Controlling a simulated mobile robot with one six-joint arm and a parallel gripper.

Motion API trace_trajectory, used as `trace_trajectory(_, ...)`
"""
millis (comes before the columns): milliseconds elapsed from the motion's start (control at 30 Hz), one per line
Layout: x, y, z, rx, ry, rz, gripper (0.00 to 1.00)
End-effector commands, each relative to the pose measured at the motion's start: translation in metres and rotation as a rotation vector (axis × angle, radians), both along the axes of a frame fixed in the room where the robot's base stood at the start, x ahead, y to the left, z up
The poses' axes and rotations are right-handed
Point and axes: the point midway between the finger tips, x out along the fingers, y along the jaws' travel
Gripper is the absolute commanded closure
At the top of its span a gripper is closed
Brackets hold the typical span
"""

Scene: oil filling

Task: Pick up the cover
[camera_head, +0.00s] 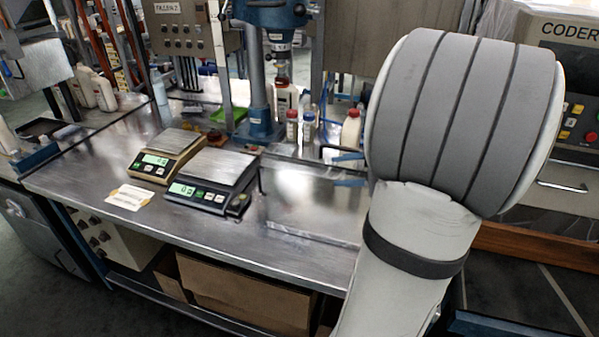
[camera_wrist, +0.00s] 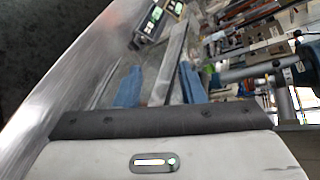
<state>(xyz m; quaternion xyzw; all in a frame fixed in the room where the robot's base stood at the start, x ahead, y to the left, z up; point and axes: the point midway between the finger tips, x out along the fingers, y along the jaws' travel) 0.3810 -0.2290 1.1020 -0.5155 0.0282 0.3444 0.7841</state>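My gripper (camera_head: 348,170) has two blue fingers, mostly hidden behind my arm in the head view. They stand apart over the right part of the metal bench. In the wrist view my gripper (camera_wrist: 160,86) shows both blue fingers spread. A grey metal strip (camera_wrist: 173,60) appears between and beyond them; I cannot tell whether it lies within their reach. I cannot surely identify the cover. A flat, shiny rectangular panel (camera_head: 310,232) with a pale front edge lies on the bench left of my arm; whether it is the cover is unclear.
Two digital scales (camera_head: 167,157) (camera_head: 205,190) stand on the metal bench (camera_head: 220,248). A blue filling machine (camera_head: 262,125) holds a bottle (camera_head: 286,100) behind them. Bottles with red and blue caps (camera_head: 308,130) stand beside it. A paper card (camera_head: 130,197) lies at the front left.

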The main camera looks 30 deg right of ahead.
Motion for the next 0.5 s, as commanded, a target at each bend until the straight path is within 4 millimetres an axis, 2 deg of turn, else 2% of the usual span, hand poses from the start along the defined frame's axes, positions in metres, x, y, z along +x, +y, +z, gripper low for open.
trace_trajectory(33,-0.006,-0.024,0.005,0.035,-0.04,-0.07,0.64)
trace_trajectory(100,-0.011,-0.048,0.012,0.066,-0.09,-0.139,0.64)
trace_trajectory(200,-0.018,-0.07,0.019,0.094,-0.138,-0.202,0.64)
trace_trajectory(333,-0.018,-0.08,0.022,0.108,-0.166,-0.235,0.64)
trace_trajectory(500,-0.002,-0.074,0.019,0.109,-0.168,-0.235,0.64)
